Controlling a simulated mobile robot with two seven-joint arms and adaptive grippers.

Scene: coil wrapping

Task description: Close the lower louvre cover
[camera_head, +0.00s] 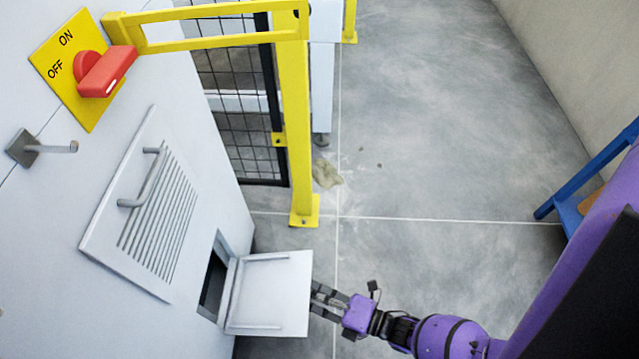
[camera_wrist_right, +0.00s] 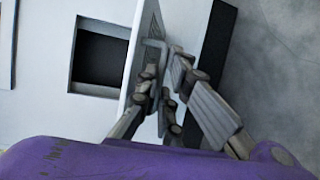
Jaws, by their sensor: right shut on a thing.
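The lower louvre cover (camera_head: 272,292) stands swung open from the white cabinet, its inner face toward the head camera. Its dark opening (camera_head: 212,285) shows at its left. In the right wrist view the cover (camera_wrist_right: 137,50) is seen nearly edge-on, beside the open recess (camera_wrist_right: 100,58). My right gripper (camera_head: 320,298) is at the cover's free right edge, on its outer side. In the wrist view its fingers (camera_wrist_right: 168,85) are closed on the cover, around what looks like its handle; the exact contact is partly hidden. My left gripper is not in view.
Above is a shut louvre panel (camera_head: 155,215) with a bar handle. A red switch (camera_head: 103,74) on a yellow plate and a metal peg (camera_head: 42,148) stick out from the cabinet. A yellow fence post (camera_head: 297,130) stands behind. The grey floor (camera_head: 430,130) at right is mostly clear.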

